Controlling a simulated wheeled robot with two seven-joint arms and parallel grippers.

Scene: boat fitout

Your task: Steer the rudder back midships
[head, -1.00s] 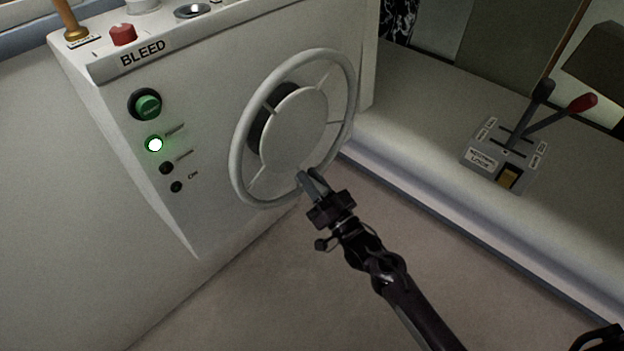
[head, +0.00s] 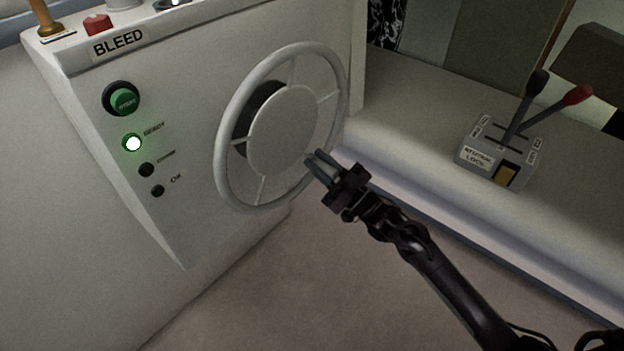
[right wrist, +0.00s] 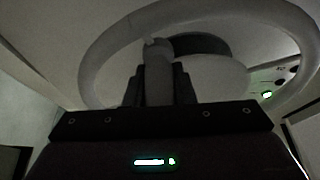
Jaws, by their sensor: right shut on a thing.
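The grey steering wheel (head: 228,128), with a round hub (head: 288,130) and thin spokes, stands on the sloped face of a white console. My right gripper (head: 318,160) is at the lower right of the wheel, in front of its rim. In the right wrist view its fingers (right wrist: 158,85) are shut on an upright grey part of the wheel; I cannot tell if this is rim or spoke. The wheel rim (right wrist: 115,42) arcs behind the fingers there. The rudder itself is not visible. My left gripper is not in view.
The console (head: 185,90) carries a green button (head: 123,101), a lit green lamp (head: 133,144) and a "BLEED" label. A lever box (head: 480,160) with black and red levers stands on the ledge at the right. Floor below the wheel is clear.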

